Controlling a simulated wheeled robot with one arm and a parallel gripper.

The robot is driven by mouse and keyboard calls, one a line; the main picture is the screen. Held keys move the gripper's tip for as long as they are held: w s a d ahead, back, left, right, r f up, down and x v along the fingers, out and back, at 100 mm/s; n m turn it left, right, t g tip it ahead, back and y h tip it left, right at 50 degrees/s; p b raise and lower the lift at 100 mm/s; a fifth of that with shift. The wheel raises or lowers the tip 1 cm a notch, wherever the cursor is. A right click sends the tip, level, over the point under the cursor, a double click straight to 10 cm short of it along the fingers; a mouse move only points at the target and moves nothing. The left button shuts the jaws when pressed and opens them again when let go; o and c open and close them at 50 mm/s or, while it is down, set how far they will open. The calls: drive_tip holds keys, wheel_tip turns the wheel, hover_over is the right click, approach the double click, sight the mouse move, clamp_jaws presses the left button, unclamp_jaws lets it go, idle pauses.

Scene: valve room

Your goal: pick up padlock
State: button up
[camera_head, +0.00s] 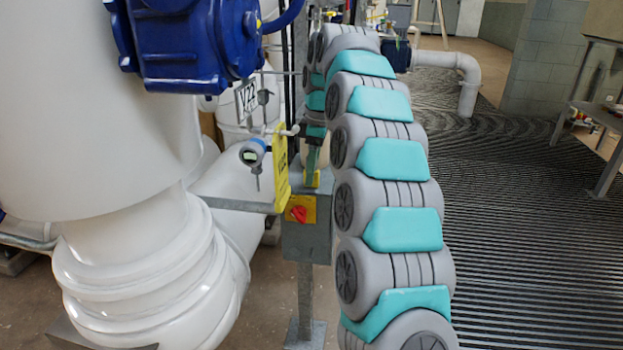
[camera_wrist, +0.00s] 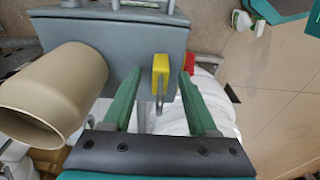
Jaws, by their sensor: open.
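A yellow padlock (camera_wrist: 161,72) with a metal shackle shows in the wrist view, at the edge of a grey box (camera_wrist: 80,40). My gripper (camera_wrist: 158,82) has two green fingers spread apart, one on each side of the padlock with a gap to both. It is open and holds nothing. In the head view a small yellow piece, probably the padlock (camera_head: 312,180), shows at the top of the grey box (camera_head: 306,240). A green finger of my gripper (camera_head: 313,160) shows just above it, and my arm hides part of that area.
A beige cylinder (camera_wrist: 50,97) is close to my left finger in the wrist view. In the head view, a red switch handle (camera_head: 298,214) is on the box, a yellow tag (camera_head: 281,165) is beside it, and a large white pipe (camera_head: 110,130) fills the left.

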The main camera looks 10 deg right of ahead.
drive_tip(key=shift+a+f, duration=0.1)
drive_tip(key=shift+f, duration=0.65)
clamp_jaws()
